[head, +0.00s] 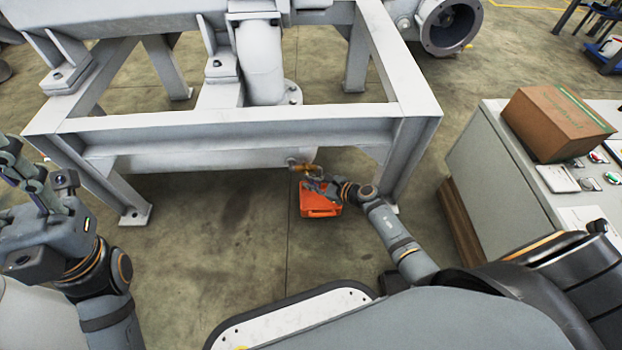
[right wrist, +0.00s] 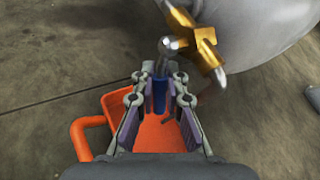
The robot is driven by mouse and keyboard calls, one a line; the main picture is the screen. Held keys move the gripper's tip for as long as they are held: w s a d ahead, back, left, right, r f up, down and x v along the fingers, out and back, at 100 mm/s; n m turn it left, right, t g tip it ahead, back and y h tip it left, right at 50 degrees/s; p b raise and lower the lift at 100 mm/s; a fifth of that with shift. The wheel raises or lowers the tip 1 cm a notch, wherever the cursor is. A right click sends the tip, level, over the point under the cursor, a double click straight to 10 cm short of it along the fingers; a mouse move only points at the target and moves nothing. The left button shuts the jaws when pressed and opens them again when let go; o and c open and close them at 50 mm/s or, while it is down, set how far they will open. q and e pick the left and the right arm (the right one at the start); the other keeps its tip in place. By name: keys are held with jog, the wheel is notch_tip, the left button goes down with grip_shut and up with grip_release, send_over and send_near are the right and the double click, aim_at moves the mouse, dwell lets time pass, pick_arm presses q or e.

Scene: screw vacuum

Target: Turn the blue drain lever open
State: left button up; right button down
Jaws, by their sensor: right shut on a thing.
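The blue drain lever (right wrist: 160,95) stands between the fingers of my right gripper (right wrist: 160,100), which is shut on its blue grip. The lever's metal shank runs up to a brass valve (right wrist: 204,46) on the pale rounded vessel. In the head view, the brass valve (head: 302,167) is under the front beam of the frame, with my right gripper (head: 320,181) just below and right of it. The lever's blue part is hard to make out there. My left gripper (head: 30,170) is raised at the left edge, away from the valve; its finger opening is unclear.
An orange bin (head: 318,205) sits on the floor below the valve and my right gripper. The grey steel frame (head: 235,135) surrounds the vessel (head: 220,160), with a leg close to my right arm. A cabinet (head: 490,165) with a cardboard box (head: 556,122) stands at right.

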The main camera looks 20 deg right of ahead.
jog(key=shift+s+d+g+h+p, duration=0.15)
jog(key=shift+g+h+p, duration=0.15)
jog(key=shift+p, duration=0.4)
jog(key=c, duration=1.4)
grip_release()
jog(key=v, duration=1.2)
